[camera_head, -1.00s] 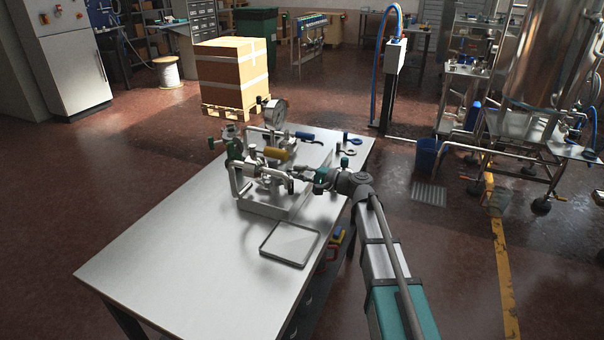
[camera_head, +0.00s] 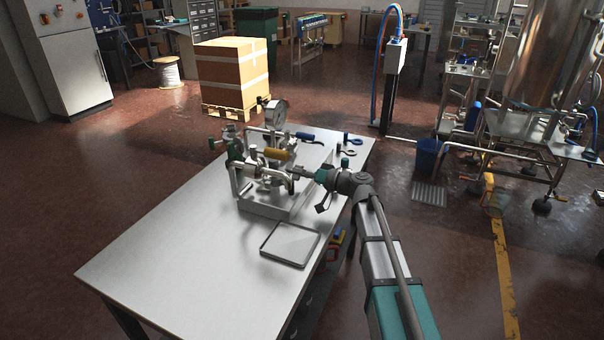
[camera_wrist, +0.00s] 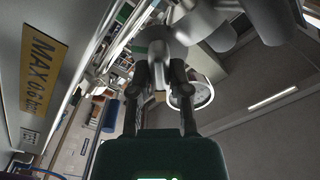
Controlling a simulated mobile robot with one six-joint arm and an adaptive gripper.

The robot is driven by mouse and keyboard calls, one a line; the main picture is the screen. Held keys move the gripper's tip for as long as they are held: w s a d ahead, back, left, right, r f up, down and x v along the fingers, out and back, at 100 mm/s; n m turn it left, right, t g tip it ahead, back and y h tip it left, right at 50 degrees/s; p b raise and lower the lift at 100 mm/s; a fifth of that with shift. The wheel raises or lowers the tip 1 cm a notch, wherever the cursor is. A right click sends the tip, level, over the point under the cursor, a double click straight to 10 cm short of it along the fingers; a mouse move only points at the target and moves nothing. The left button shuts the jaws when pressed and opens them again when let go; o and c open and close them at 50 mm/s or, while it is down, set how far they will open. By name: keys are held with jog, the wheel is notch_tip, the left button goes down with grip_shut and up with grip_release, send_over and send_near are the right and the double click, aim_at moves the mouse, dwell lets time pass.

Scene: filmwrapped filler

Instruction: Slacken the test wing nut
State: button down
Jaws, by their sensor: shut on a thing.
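The metal pipe rig (camera_head: 265,208) stands on the steel table, with a round gauge (camera_head: 276,112) and a yellow-handled part (camera_head: 277,153) on it. My gripper (camera_head: 296,172) reaches in from the right to the rig's right side. In the wrist view, the two dark fingers (camera_wrist: 158,70) are closed against a grey metal piece (camera_wrist: 156,48) between their tips. It appears to be the test wing nut, but its wings are mostly hidden by the fingers and its exact shape cannot be made out.
A shallow tray (camera_head: 265,251) lies in front of the rig. Small tools (camera_head: 347,152) lie behind it, near the table's right edge. The left and front of the table (camera_head: 165,255) are clear. A yellow MAX label (camera_wrist: 43,70) shows close by in the wrist view.

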jog(key=n, duration=0.4)
jog(key=shift+s+a, duration=0.15)
jog(key=shift+n, duration=0.3)
jog(key=c, duration=0.6)
grip_release()
jog(key=shift+v, duration=6.05)
jog(key=shift+r, duration=0.1)
